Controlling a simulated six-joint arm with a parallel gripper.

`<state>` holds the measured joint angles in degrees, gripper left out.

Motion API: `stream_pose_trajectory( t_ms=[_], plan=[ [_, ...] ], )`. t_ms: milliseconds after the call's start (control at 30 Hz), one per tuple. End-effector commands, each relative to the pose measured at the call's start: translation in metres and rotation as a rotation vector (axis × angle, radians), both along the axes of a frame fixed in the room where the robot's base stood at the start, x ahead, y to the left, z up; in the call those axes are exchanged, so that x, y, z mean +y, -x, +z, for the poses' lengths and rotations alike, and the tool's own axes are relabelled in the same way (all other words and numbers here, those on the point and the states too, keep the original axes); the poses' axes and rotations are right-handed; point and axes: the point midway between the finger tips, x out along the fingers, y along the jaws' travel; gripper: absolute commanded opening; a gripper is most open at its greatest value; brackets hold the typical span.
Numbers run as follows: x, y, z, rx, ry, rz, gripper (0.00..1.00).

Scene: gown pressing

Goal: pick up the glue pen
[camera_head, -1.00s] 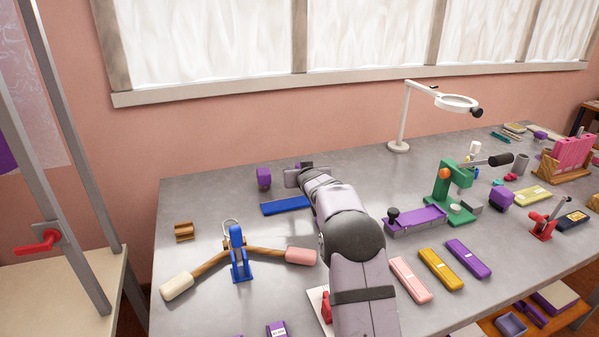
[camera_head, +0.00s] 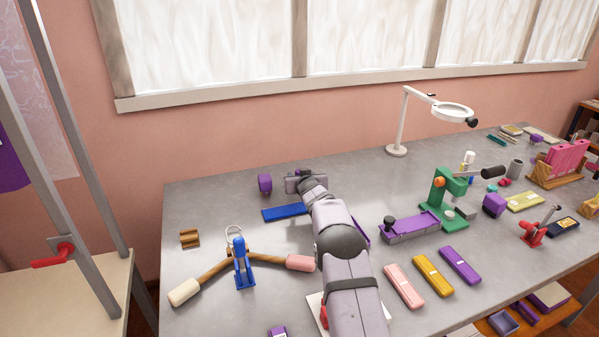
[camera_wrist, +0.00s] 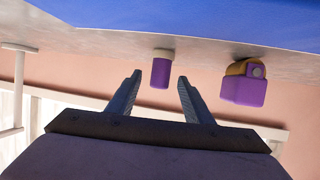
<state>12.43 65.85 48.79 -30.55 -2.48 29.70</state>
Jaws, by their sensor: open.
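A small purple cylinder with a pale end (camera_wrist: 161,70), which looks like the glue pen, shows in the wrist view. That view is upside down, and the cylinder stands upright on the grey table with its pale end down. My gripper (camera_wrist: 158,88) is open, and the cylinder appears between its two fingertips. They do not visibly touch it, and I cannot tell how far beyond them it stands. In the head view my gripper (camera_head: 304,180) is at the back left of the table, where my arm and gripper hide most of that spot.
A purple and tan block (camera_wrist: 244,83) stands beside the cylinder; it also shows in the head view (camera_head: 265,183). A blue flat piece (camera_head: 284,213) lies just in front of my gripper.

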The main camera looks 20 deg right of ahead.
Motion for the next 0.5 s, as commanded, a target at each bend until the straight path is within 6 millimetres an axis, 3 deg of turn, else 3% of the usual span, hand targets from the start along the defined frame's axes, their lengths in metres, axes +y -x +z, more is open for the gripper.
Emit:
stream_pose_trajectory(
  t_ms=[500],
  plan=[
    [-0.0008,-0.0060,-0.0042,0.000,0.000,0.000,0.47]
  ],
)
